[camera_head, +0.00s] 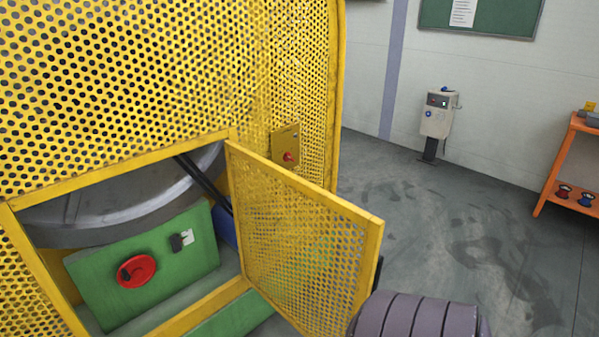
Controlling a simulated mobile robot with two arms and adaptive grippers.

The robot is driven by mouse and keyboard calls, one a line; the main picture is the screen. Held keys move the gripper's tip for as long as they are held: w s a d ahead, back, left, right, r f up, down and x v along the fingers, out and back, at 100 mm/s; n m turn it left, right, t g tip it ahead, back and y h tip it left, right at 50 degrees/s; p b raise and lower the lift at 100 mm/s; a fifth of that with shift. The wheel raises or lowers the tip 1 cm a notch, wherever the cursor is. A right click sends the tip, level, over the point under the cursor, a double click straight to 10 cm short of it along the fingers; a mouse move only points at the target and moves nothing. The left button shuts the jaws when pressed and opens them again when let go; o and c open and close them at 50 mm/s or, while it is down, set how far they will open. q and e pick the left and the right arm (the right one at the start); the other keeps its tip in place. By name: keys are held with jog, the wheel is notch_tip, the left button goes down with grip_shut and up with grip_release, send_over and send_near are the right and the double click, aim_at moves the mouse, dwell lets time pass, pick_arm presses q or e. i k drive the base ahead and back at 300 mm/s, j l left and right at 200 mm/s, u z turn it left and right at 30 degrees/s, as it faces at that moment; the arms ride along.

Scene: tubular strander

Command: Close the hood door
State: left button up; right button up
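The hood door (307,240) is a yellow perforated panel with a solid yellow frame. It stands open, hinged at the right side of the opening in the yellow hood (130,70) and swung out toward me. A small dark piece (378,272) shows behind the door's free edge; I cannot tell if it is a handle or part of a gripper. A ribbed dark grey part of my arm is at the bottom, right of the door's lower free corner. No gripper fingers can be made out. My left gripper is not in view.
Inside the opening are a green block (145,268) with a red round knob (136,271) and a large grey drum (125,200). A control box on a post (438,115) stands by the wall. An orange shelf (571,165) is at the far right. The floor between is clear.

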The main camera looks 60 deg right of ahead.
aim_at(372, 263)
jog(key=l, duration=1.1)
jog(key=k+l, duration=0.15)
jog(key=l, duration=2.05)
jog(key=k, duration=0.05)
